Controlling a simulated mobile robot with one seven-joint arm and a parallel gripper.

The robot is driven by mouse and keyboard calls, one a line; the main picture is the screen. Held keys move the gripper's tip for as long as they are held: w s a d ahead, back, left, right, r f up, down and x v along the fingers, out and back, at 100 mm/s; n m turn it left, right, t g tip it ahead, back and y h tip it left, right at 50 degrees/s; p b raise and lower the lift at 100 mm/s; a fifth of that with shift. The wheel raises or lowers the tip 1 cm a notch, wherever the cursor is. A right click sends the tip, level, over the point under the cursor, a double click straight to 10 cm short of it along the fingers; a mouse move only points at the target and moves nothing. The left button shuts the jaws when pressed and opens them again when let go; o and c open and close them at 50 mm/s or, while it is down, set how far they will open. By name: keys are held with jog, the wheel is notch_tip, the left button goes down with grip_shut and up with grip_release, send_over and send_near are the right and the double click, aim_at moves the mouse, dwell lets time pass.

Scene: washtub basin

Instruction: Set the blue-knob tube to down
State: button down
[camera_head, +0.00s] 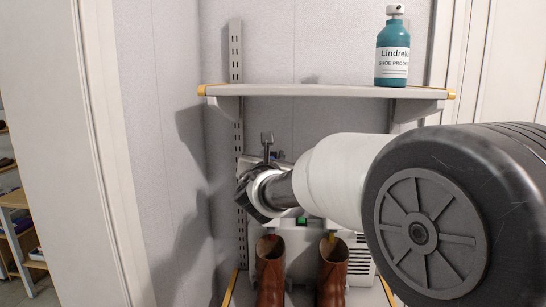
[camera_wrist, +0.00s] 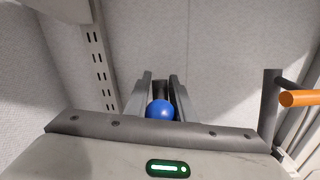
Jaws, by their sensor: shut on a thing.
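The blue knob (camera_wrist: 160,110) is a round ball low in the middle of the wrist view. It sits between the two dark fingers of my gripper (camera_wrist: 161,92), which are shut on it. The tube behind the knob is mostly hidden, so I cannot tell its tilt. In the head view my arm reaches in from the right and its end is at the shelf unit. There the arm covers much of the spot, and I cannot make out the blue knob clearly.
A bar with an orange end (camera_wrist: 295,98) is at the right of the wrist view. Brown boots (camera_head: 270,270) stand below my arm, before a pale vented box (camera_head: 358,262). A teal bottle (camera_head: 392,55) stands on the upper shelf (camera_head: 320,91). A wall is close on the left.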

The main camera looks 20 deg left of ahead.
jog(key=f+b, duration=0.2)
jog(key=s+f+b, duration=0.1)
jog(key=f+b, duration=0.2)
jog(key=s+f+b, duration=0.1)
jog(key=f+b, duration=0.2)
jog(key=shift+s+d, duration=0.1)
jog(key=shift+d, duration=0.15)
jog(key=shift+r, duration=0.15)
jog(key=c, duration=1.5)
grip_release()
jog(key=shift+s, duration=0.1)
jog(key=b+v, duration=0.3)
jog(key=v, duration=1.4)
jog(key=shift+s, duration=0.15)
